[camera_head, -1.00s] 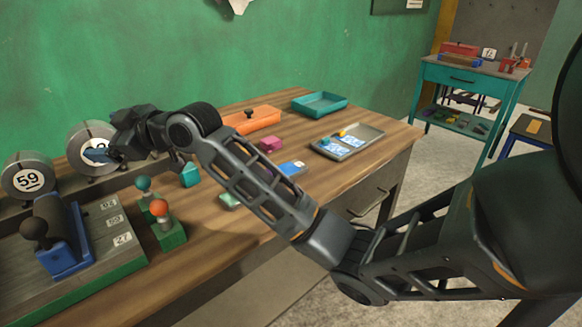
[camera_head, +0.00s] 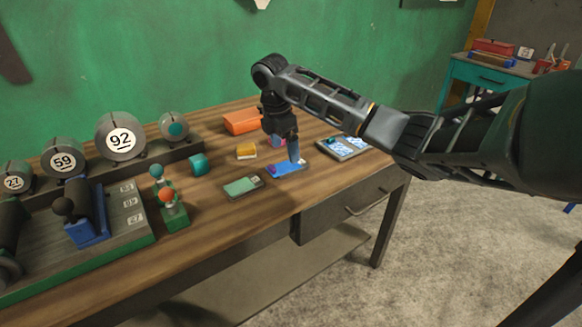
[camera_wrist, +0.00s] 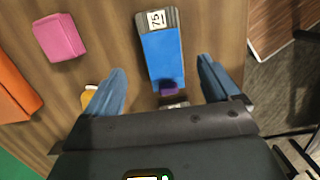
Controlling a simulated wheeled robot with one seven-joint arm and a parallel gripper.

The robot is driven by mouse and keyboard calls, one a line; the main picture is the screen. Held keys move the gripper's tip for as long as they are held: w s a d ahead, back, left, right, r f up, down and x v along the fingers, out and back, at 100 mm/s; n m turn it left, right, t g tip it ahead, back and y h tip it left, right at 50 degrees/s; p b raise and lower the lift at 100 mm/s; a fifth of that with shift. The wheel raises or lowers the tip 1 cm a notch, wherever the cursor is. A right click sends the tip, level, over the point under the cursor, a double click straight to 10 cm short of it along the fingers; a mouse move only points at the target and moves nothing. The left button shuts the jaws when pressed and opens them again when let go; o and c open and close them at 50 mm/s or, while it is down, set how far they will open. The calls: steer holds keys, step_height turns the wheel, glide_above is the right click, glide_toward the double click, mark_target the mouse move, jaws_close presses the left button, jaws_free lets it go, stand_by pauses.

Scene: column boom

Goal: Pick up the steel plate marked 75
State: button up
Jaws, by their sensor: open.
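The plate marked 75 (camera_wrist: 157,19) lies flat on the wooden bench; its grey end with the white label shows in the wrist view, and a blue layer (camera_wrist: 163,55) covers its middle. In the head view it is the small blue piece (camera_head: 288,168), with purple at its left end. My gripper (camera_wrist: 163,70) is open and empty, with one blue finger on either side of the plate's line in the wrist view. In the head view my gripper (camera_head: 295,158) points down over the plate. Whether the fingertips touch the bench I cannot tell.
A pink block (camera_wrist: 59,37) and an orange bin (camera_head: 242,122) lie behind the plate. A yellow block (camera_head: 246,151) and a green-topped piece (camera_head: 243,187) are to its left. A tray (camera_head: 343,154) stands right. Round weights (camera_head: 121,136) line the far left.

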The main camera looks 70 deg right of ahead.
mark_target(289, 165)
steer(key=f, duration=0.2)
steer(key=s+f+p, duration=0.1)
steer(key=f, duration=0.1)
steer(key=shift+d, duration=0.35)
steer(key=shift+f, duration=0.7)
steer(key=shift+c, duration=0.3)
steer(key=shift+r, duration=0.1)
jaws_close()
